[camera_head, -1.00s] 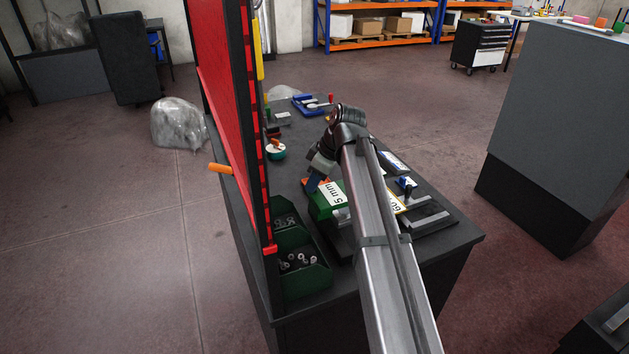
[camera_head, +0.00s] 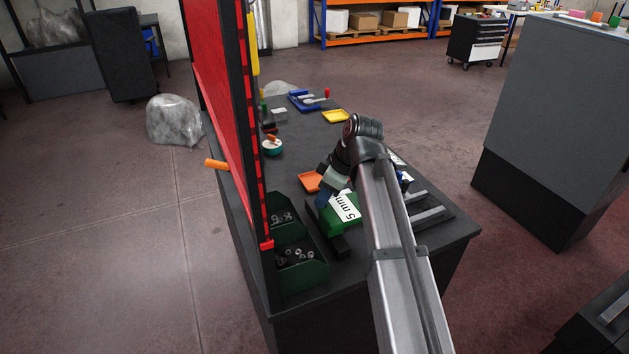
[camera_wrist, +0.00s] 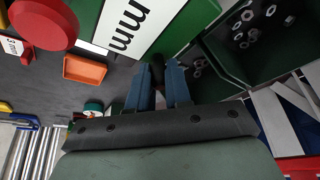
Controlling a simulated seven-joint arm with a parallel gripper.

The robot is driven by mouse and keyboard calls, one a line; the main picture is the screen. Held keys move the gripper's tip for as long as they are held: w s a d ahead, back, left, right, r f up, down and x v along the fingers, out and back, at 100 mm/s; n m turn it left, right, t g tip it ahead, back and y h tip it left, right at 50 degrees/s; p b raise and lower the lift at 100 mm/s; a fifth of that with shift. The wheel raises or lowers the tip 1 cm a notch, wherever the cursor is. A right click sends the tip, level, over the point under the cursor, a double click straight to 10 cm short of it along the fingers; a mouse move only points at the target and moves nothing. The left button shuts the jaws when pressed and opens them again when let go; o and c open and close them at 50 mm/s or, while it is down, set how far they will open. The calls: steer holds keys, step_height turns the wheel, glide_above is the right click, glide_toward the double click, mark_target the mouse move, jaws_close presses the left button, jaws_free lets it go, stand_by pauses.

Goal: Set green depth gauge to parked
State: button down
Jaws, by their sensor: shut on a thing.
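The green depth gauge (camera_head: 342,225) is a green block with a white "5 mm" label, near the front of the dark bench. A black bar shows just below it. My gripper (camera_wrist: 158,80) has blue fingers closed around a small dark part (camera_wrist: 157,70) at the gauge's label side. In the head view my gripper (camera_head: 324,194) is at the gauge's upper left edge. My arm hides the area to the right. I cannot tell whether the gauge touches the bench.
Green bins with metal nuts (camera_head: 298,268) stand left of the gauge, beside the red upright panel (camera_head: 222,90). An orange tray (camera_head: 311,181) lies behind the gauge, a yellow tray (camera_head: 336,116) farther back. A large red disc (camera_wrist: 45,22) shows in the wrist view.

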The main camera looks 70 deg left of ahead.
mark_target(325, 212)
steer(key=d, duration=0.3)
steer(key=shift+d, duration=0.2)
steer(key=c, duration=1.1)
jaws_free()
steer(key=shift+o, duration=0.2)
steer(key=v, duration=1.4)
steer(key=shift+f, duration=0.1)
